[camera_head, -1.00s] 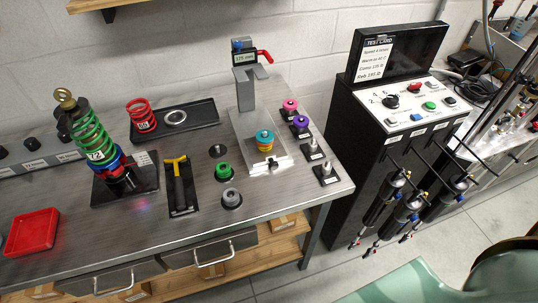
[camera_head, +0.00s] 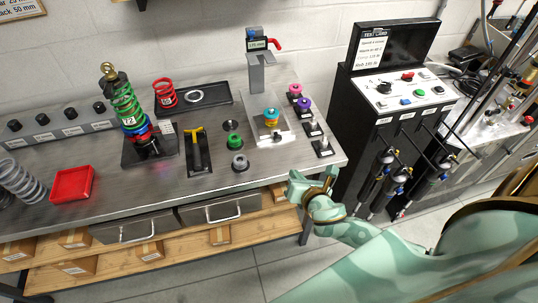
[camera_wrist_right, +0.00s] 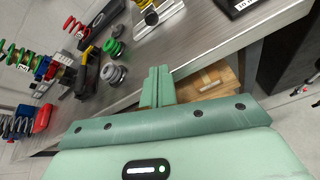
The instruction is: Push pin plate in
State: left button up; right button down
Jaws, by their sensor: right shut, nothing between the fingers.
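The light metal plate of the gauge stand (camera_head: 287,136) lies at the right part of the bench, with a small dark fitting (camera_head: 277,138) near its front edge. I cannot tell for sure which part is the pin plate. A stack of coloured rings (camera_head: 271,117) stands on the plate, below the gauge display (camera_head: 263,44). The plate shows partly at the top of the right wrist view (camera_wrist_right: 160,17). My right gripper (camera_head: 298,184) is shut and empty, off the front right corner of the bench and apart from the plate. Its closed fingers also show in the wrist view (camera_wrist_right: 158,82). My left gripper is out of view.
A green spool (camera_head: 233,141), a grey spool (camera_head: 240,162) and a yellow-handled tool (camera_head: 198,150) stand left of the plate. A black test cabinet (camera_head: 365,135) stands beyond a gap. Drawer handles (camera_head: 222,213) face front.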

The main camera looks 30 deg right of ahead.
notch_tip(320, 180, up, 2)
jog(key=n, duration=0.3)
jog(key=n+b, duration=0.1)
jog(key=b, duration=0.1)
send_near(278, 140)
jog(key=f, duration=0.1)
jog(key=w+f, duration=0.1)
jog(key=shift+w+f+h, duration=0.15)
jog(key=shift+f+h, duration=0.15)
jog(key=shift+h, duration=0.1)
jog(key=w, duration=0.1)
jog(key=w+b, duration=0.1)
jog(key=w, duration=0.1)
jog(key=shift+w+d+f, duration=0.15)
jog(key=shift+w+d, duration=0.1)
jog(key=shift+d, duration=0.15)
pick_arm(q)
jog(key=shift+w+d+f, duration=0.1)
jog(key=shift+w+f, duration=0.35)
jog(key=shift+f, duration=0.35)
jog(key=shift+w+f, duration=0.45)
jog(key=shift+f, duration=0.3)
pick_arm(e)
jog(key=shift+w+d, duration=0.15)
jog(key=shift+w, duration=0.35)
